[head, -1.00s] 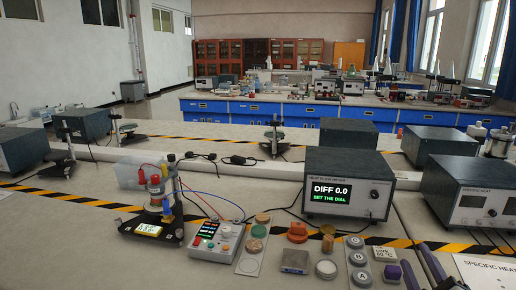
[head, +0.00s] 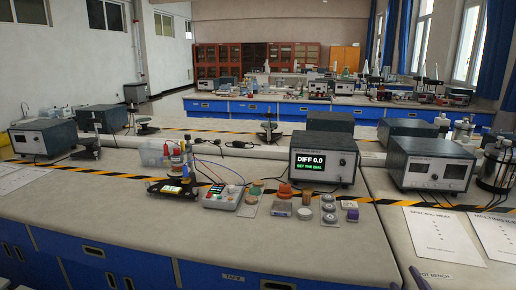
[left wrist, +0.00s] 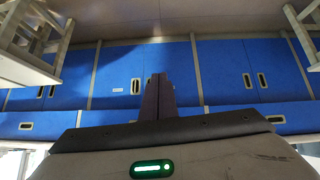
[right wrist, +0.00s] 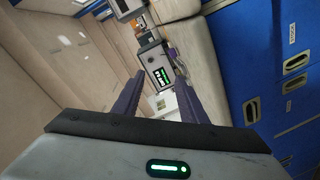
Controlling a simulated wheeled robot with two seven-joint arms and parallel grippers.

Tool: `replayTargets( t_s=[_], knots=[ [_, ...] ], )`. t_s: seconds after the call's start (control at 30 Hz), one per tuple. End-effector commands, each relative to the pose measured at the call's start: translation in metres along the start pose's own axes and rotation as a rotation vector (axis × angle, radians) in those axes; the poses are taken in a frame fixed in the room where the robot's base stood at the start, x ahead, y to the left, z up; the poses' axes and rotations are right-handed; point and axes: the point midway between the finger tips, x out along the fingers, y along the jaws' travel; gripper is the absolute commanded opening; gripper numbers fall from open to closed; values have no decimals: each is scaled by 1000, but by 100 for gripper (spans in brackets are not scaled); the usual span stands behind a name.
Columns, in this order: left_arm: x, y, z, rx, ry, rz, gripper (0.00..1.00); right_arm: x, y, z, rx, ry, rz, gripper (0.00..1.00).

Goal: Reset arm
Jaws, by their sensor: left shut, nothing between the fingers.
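My right gripper (right wrist: 158,98) is open and empty in the right wrist view. Its two dark purple fingers stand apart, with nothing between them. In the head view only a little of it shows at the bottom edge, right of the middle, clear of the bench front. My left gripper (left wrist: 160,97) is shut in the left wrist view, its fingers together and empty. Blue cupboard doors (left wrist: 222,70) lie beyond it. I do not make out the left gripper in the head view.
The bench top (head: 120,212) has a wide clear strip along its front. Farther back stand a meter box (head: 323,160) reading DIFF 0.0, a small stand with a yellow display (head: 172,188), a grey control box (head: 223,195) and several small discs. Printed sheets (head: 443,232) lie at the right.

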Motion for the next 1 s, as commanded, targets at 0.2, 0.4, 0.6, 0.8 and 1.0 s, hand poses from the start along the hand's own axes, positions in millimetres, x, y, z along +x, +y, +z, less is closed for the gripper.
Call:
replayTargets(
  t_s=[0.2, 0.4, 0.6, 0.8, 1.0],
  knots=[
    [3, -2, -10, 3, 17, -3, 0, -28, -64, 17, 129, -50, -139, 39],
    [4, -3, -11, 4, 19, -4, 0, -75, -141, 34, 303, -131, -309, 39],
    [4, -3, -11, 3, 19, -4, 0, -168, -241, 47, 576, -289, -543, 39],
    [3, -2, -9, 3, 15, -3, 0, -235, -294, 44, 763, -412, -676, 39],
    [2, -2, -6, 2, 11, -2, 0, -252, -305, 42, 812, -445, -706, 39]
  ],
)
